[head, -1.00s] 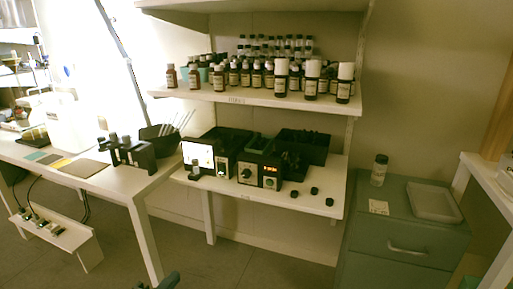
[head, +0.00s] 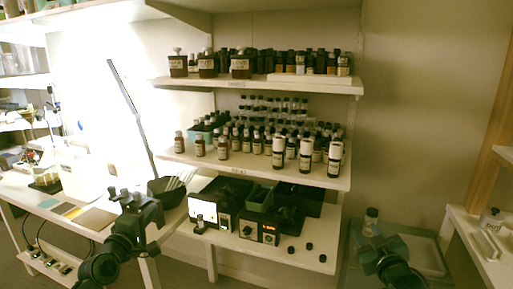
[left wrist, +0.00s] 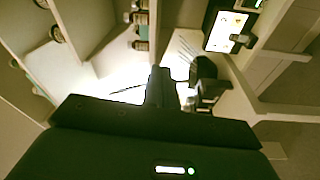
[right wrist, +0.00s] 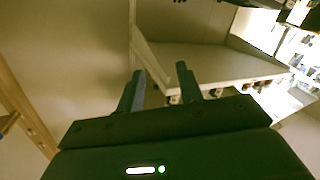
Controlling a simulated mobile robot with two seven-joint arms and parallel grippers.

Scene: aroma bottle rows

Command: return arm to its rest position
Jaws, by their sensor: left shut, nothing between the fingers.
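My left gripper shows in the left wrist view (left wrist: 160,86) with its dark fingers together and nothing between them. In the head view my left arm rises from the lower left in front of the black holder (head: 148,212), and its fingertips are hard to tell from it. My right gripper shows in the right wrist view (right wrist: 160,88), its two fingers apart and the gap empty.
A shelf (head: 262,171) holds several brown bottles, with more on the shelf above. Below, a white table (head: 315,262) bears black devices and small black caps. A pale tray (head: 428,258) lies beside my right arm.

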